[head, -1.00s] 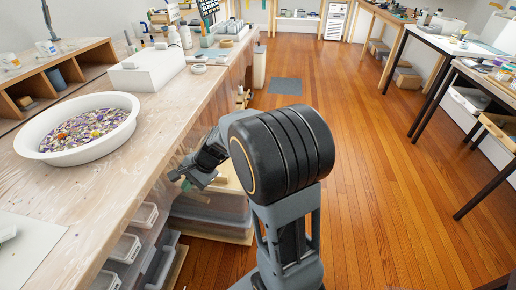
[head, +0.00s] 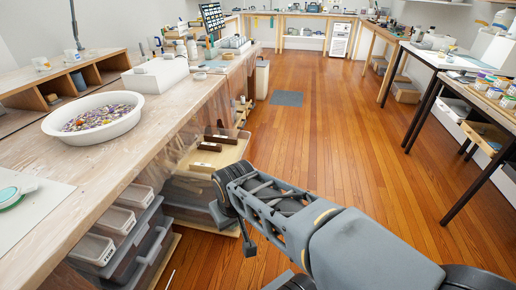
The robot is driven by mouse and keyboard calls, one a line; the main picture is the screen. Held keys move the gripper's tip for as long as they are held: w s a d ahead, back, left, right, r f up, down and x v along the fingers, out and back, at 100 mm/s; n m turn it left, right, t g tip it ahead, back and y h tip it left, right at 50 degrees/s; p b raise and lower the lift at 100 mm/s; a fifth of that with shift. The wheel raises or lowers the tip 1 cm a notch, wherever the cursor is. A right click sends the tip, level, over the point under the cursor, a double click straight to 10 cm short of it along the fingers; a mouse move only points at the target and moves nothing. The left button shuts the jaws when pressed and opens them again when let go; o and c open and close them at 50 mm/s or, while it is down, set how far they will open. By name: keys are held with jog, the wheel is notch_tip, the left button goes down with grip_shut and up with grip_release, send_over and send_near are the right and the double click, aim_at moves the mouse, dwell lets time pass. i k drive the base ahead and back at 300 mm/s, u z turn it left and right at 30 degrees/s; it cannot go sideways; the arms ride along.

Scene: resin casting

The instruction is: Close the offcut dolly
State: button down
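What looks like the offcut dolly (head: 228,150) is the low, pale tray sticking out from under the left workbench into the aisle. Dark brown and pale blocks lie in it. Below and in front of it is a clear grey bin (head: 188,197) on a wooden base, partly hidden by my arm. My gripper (head: 248,246) hangs low in front of these, at the lower middle of the head view, over the floor. It looks apart from the dolly and holds nothing that I can see. Its fingers are too small and dark to judge.
The workbench (head: 95,170) runs along the left, with a white basin (head: 93,138) of colourful pieces on it. Grey drawers (head: 118,222) with small clear boxes stand beneath its near end. Tables line the right. The wooden floor (head: 335,130) between is clear, with a grey mat (head: 287,98).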

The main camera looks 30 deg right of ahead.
aim_at(188, 195)
jog(key=z, duration=0.75)
jog(key=i, duration=1.2)
jog(key=u, duration=0.4)
